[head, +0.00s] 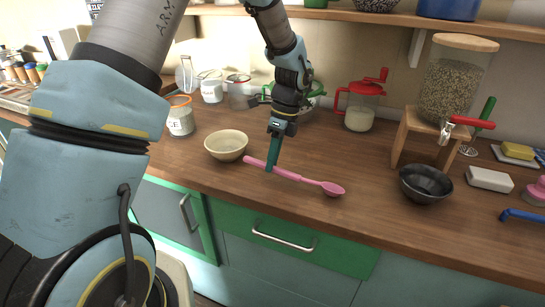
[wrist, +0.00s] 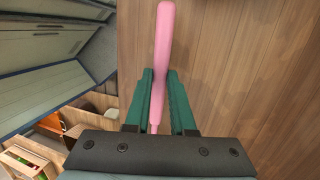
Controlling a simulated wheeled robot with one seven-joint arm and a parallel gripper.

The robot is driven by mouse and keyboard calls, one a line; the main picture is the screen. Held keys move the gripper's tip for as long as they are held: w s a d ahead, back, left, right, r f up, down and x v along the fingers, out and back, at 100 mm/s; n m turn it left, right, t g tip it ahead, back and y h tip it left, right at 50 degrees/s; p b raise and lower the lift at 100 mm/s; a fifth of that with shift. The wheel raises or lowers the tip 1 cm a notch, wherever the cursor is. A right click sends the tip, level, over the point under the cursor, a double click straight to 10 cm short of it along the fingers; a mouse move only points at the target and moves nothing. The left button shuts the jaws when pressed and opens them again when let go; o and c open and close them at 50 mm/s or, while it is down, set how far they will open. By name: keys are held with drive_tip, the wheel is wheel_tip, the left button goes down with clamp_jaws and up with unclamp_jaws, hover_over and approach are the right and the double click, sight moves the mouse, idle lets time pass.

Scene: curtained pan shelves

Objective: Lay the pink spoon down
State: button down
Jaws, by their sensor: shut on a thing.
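The pink spoon (head: 310,181) shows in the head view near the front edge of the wooden counter (head: 373,207). Its handle points left and its bowl points right. My gripper (head: 271,166) is shut on the spoon's handle, with the fingers pointing down. In the wrist view the pink handle (wrist: 163,50) runs between the two green fingers (wrist: 160,100) and sticks out beyond them. The spoon looks roughly level; I cannot tell whether it touches the counter.
A cream bowl (head: 227,146) stands just left of the spoon and a black bowl (head: 425,184) to its right. A red-lidded jar (head: 360,106) and a grain dispenser (head: 456,82) stand behind. Drawers (head: 286,241) lie below the front edge.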

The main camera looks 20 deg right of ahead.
drive_tip(key=shift+f, duration=0.1)
idle(0.3)
drive_tip(key=shift+w+a+f+g+h, duration=0.1)
drive_tip(key=shift+f+g+h, duration=0.25)
drive_tip(key=shift+f, duration=0.25)
drive_tip(key=c, duration=1.1)
unclamp_jaws()
drive_tip(key=shift+o, duration=0.3)
drive_tip(key=o, duration=0.5)
drive_tip(key=shift+r, duration=0.1)
drive_tip(key=b+v, duration=0.2)
drive_tip(key=v, duration=0.8)
drive_tip(key=shift+r+b, duration=0.3)
drive_tip(key=shift+b, duration=0.05)
